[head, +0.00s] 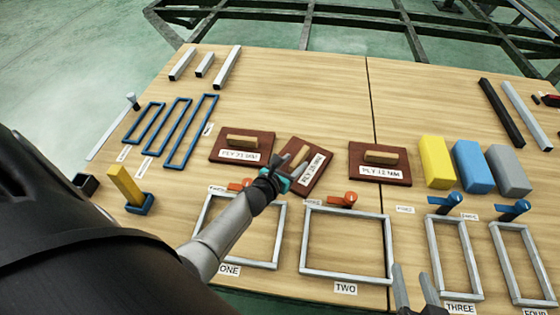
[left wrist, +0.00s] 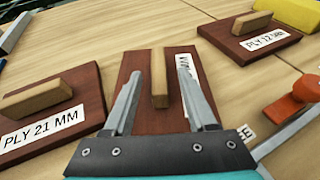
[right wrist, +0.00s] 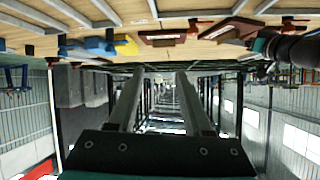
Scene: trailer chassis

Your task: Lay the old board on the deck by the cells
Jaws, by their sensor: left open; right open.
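Three reddish-brown boards with wooden grip blocks lie on the wooden deck: PLY 21 MM (head: 240,147), a turned middle board (head: 318,158) whose label is hard to read, and PLY 12 MM (head: 380,174). Which is the old one I cannot tell. My left gripper (head: 285,182) is open over the near part of the middle board. In the left wrist view its fingers (left wrist: 160,75) stand either side of that board's block (left wrist: 160,93), without clear contact. The cells are grey frames ONE (head: 277,237), TWO (head: 345,275), THREE (head: 437,258) and FOUR (head: 505,265). My right gripper (head: 415,288) is open and empty at the near edge.
Yellow (head: 436,162), blue (head: 471,166) and grey (head: 508,170) blocks stand right of the boards. Orange (head: 343,199) and blue (head: 445,204) clamps sit by the frames. Blue frames (head: 190,132) lie left.

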